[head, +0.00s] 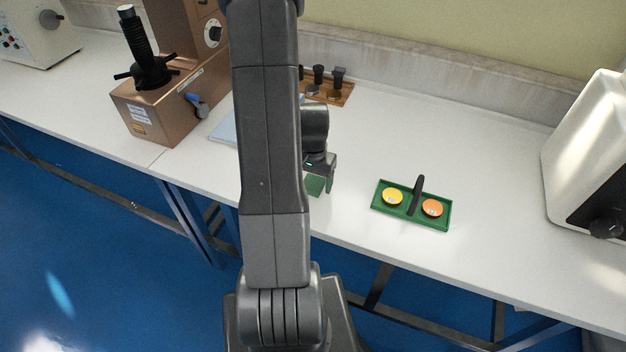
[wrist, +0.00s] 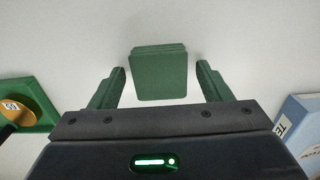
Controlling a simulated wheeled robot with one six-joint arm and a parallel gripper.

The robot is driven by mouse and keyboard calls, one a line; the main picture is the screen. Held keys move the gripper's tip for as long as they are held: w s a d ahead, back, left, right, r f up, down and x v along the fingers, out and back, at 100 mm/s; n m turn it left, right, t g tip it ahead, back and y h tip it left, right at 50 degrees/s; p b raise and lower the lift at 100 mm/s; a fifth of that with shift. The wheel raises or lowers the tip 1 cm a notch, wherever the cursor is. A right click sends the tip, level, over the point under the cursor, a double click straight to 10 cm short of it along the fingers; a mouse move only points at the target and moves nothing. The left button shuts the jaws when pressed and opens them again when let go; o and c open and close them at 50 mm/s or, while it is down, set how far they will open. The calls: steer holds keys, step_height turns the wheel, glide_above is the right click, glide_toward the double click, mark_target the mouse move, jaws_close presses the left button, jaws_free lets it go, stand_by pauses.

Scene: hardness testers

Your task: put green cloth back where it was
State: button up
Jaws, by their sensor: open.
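The green cloth (wrist: 159,73) is a small folded square stack lying on the white table. In the head view the cloth (head: 315,185) shows just below my gripper, partly hidden by my arm. My gripper (wrist: 160,85) is open, with one green finger on each side of the cloth and a visible gap to it on both sides. In the head view my gripper (head: 322,182) is low near the table. Whether the fingers are level with the cloth cannot be told.
A green tray (head: 410,221) with a yellow disc (head: 393,196), an orange disc (head: 432,207) and a black handle (head: 416,194) stands to the right. A light blue box (head: 224,131) lies left of my arm. A wooden rack (head: 343,98) is behind. A copper-coloured tester (head: 150,115) stands left.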

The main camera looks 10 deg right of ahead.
mark_target(313, 182)
step_height(313, 182, up, 12)
stand_by(0.5)
step_height(313, 182, down, 13)
steer(key=shift+r+b, duration=0.1)
steer(key=shift+b, duration=0.35)
steer(key=shift+w+r+p, duration=0.1)
steer(key=shift+r+p, duration=0.25)
steer(key=shift+r, duration=1)
